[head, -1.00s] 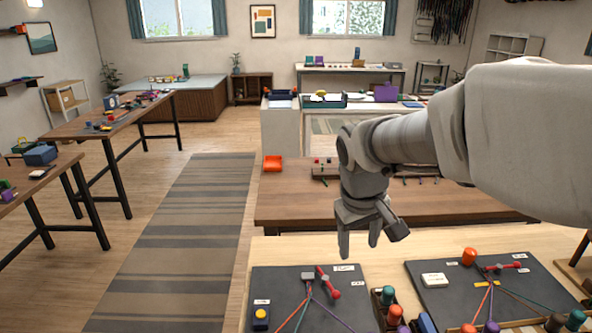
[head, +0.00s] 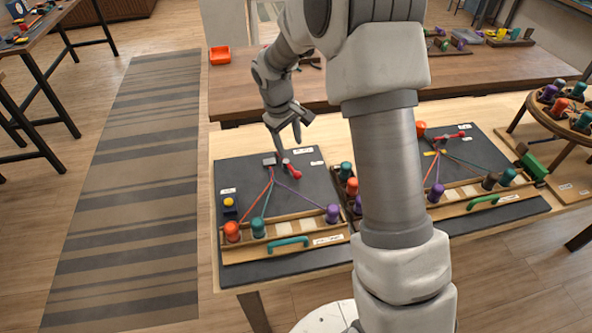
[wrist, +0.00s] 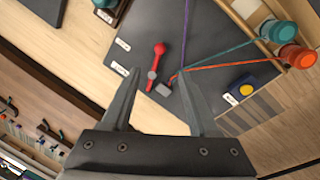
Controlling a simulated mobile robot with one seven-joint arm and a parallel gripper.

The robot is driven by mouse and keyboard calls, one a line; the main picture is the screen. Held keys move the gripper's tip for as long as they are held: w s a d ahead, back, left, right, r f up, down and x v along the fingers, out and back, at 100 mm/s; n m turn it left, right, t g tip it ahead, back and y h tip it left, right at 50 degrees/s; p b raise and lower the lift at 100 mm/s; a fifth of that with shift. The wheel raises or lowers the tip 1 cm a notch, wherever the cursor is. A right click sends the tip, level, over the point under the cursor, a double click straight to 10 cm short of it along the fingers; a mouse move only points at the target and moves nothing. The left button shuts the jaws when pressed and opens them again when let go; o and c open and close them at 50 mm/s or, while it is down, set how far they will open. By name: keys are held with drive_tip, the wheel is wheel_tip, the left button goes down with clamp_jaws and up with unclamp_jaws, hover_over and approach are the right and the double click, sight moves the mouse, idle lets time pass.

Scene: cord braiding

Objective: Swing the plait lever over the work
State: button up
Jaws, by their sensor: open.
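The red plait lever (head: 293,170) with a round red knob lies on the left dark board (head: 232,174), beside a small grey clamp block (head: 269,161). Red, teal and purple cords run from the clamp toward the bobbins at the front. My gripper (head: 288,138) hangs open and empty above the board's back edge, just over the lever. In the wrist view the red lever (wrist: 156,62) shows between my open fingers (wrist: 160,76), seemingly below the tips. The grey clamp block (wrist: 164,89) sits close to the lever's pivot.
An orange bobbin (head: 232,231), a teal bobbin (head: 258,228) and a purple bobbin (head: 332,213) stand in a wooden rack at the front. A yellow button on a blue box (head: 229,204) is at left. A second board (head: 462,140) with its own red lever lies to the right.

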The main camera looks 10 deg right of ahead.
sight(297, 173)
drive_tip(key=f, duration=0.4)
drive_tip(key=w+d+f, duration=0.1)
drive_tip(key=f, duration=0.3)
drive_tip(key=d+f, duration=0.1)
drive_tip(key=f, duration=0.3)
drive_tip(key=shift+w+d+f, duration=0.1)
drive_tip(key=shift+w+f, duration=0.05)
drive_tip(key=shift+f, duration=0.25)
clamp_jaws()
idle(0.7)
